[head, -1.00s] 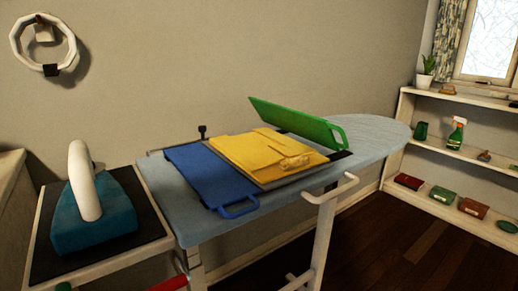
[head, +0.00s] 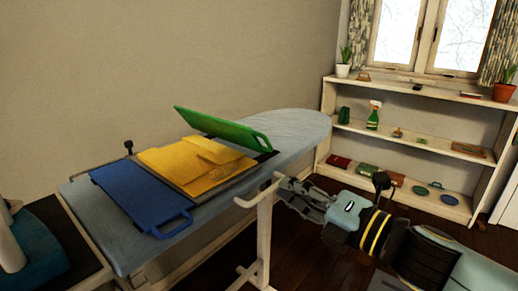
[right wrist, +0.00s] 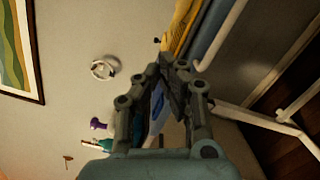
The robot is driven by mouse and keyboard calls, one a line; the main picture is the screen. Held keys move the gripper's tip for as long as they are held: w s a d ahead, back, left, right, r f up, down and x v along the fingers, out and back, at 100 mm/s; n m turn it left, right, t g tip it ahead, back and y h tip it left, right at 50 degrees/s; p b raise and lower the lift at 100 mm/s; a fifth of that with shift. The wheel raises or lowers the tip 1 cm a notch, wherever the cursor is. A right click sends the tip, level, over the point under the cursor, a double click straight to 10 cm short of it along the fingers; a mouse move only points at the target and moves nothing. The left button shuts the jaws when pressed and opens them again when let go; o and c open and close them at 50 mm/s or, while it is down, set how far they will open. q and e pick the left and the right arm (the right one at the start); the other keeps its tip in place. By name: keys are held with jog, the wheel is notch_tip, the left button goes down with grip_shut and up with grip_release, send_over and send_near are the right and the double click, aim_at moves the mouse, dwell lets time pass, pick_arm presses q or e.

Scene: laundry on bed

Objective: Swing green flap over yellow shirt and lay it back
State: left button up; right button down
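The green flap (head: 222,128) stands tilted up at the far right side of the folding board on the ironing board. The yellow shirt (head: 190,165) lies folded on the board's middle, left of the green flap. The blue flap (head: 138,197) lies flat at the left, with its handle toward the front. My right gripper (head: 292,197) is in front of the ironing board, right of its white support, apart from the flap and empty. It also shows in the right wrist view (right wrist: 168,68), its fingers partly apart. My left gripper is not in view.
The ironing board (head: 300,127) has bare room at its right end. A white rail (head: 259,190) sticks out at its front, close to my right gripper. An iron (head: 30,250) stands at the left. A white shelf (head: 430,180) stands at the back right.

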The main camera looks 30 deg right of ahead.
jog(key=w+r+p, duration=0.3)
jog(key=w+p, duration=0.3)
jog(key=w, duration=0.4)
jog(key=shift+w+r, duration=0.25)
jog(key=shift+d+r, duration=0.1)
jog(key=shift+r, duration=0.05)
jog(key=shift+w+d+r+p, duration=0.1)
jog(key=shift+d+p, duration=0.05)
jog(key=shift+p, duration=0.35)
